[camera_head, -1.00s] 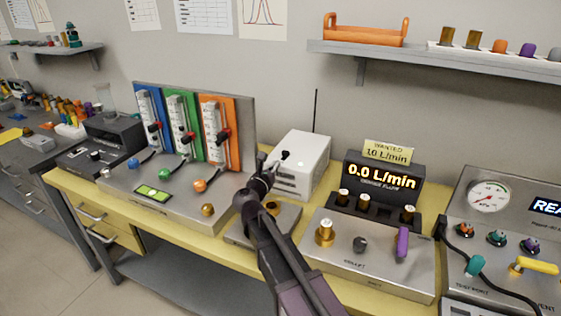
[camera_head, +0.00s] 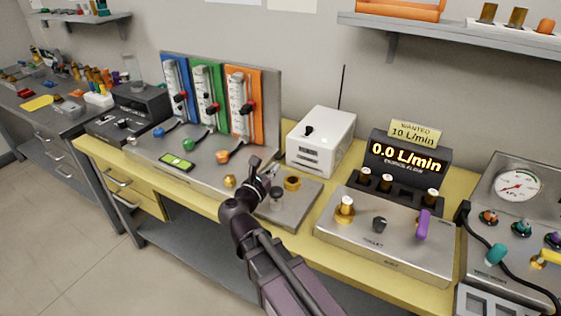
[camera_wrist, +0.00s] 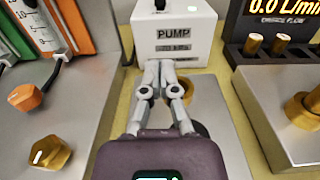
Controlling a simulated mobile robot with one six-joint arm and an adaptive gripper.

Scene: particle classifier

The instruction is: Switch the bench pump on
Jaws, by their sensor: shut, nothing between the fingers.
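The bench pump (camera_head: 322,145) is a white box at the back of the yellow bench, with a small black switch (camera_head: 309,131) on its top. In the wrist view the pump (camera_wrist: 204,38) shows a PUMP label and a kPa readout; the black switch (camera_wrist: 160,4) is cut off at the top edge. I cannot tell which way the switch is set. My gripper (camera_head: 270,168) is shut and empty, in front of and left of the pump, apart from the switch. Its fingertips also show in the wrist view (camera_wrist: 160,66), below the pump's front face in the picture.
A steel plate with a brass ring (camera_head: 292,183) lies below my gripper. A flowmeter panel (camera_head: 272,95) with coloured columns stands left. A black display (camera_head: 408,160) reading 0.0 L/min stands right, above a steel box with knobs. A thin antenna (camera_head: 342,88) rises behind the pump.

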